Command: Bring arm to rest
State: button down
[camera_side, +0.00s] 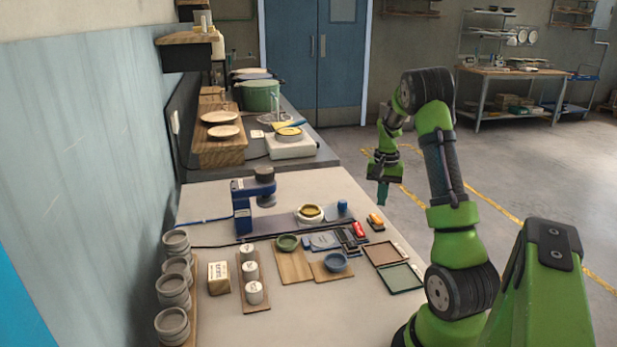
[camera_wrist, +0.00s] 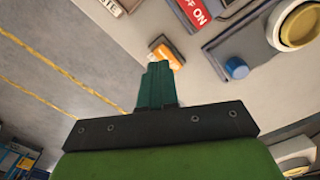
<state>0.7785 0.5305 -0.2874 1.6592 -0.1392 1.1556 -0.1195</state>
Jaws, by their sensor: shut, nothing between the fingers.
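My green arm rises from the right front corner of the table (camera_side: 340,310) in the side view. My gripper (camera_side: 383,203) hangs from it, pointing down, above and just past the table's right edge. In the wrist view the teal fingers of my gripper (camera_wrist: 158,68) are together, with nothing between them. They are apart from every object on the table.
An orange block (camera_side: 376,221) lies near the table's right edge; it also shows in the wrist view (camera_wrist: 166,51). A red switch (camera_side: 359,230), blue knob (camera_side: 342,207) and blue press-like stand (camera_side: 243,208) are left of it. Open floor lies right.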

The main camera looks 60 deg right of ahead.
jog(key=w+a+r+n+t, duration=0.15)
jog(key=a+r, duration=0.25)
jog(key=a, duration=0.6)
jog(key=w+a+r+n+t, duration=0.1)
jog(key=a+r+n+t, duration=0.2)
jog(key=a, duration=0.7)
jog(key=w+a+r+n, duration=0.15)
jog(key=a+r, duration=0.35)
jog(key=a, duration=0.5)
jog(key=s+a+r+n+t+y, duration=0.1)
jog(key=s+a+n, duration=0.1)
jog(key=a, duration=0.3)
jog(key=s+a+r+n+t+y, duration=0.1)
jog(key=s+a+r+n, duration=0.1)
jog(key=a, duration=0.3)
jog(key=shift+s+a+r+n+t, duration=0.35)
jog(key=shift+s+n, duration=0.1)
jog(key=shift+n, duration=0.15)
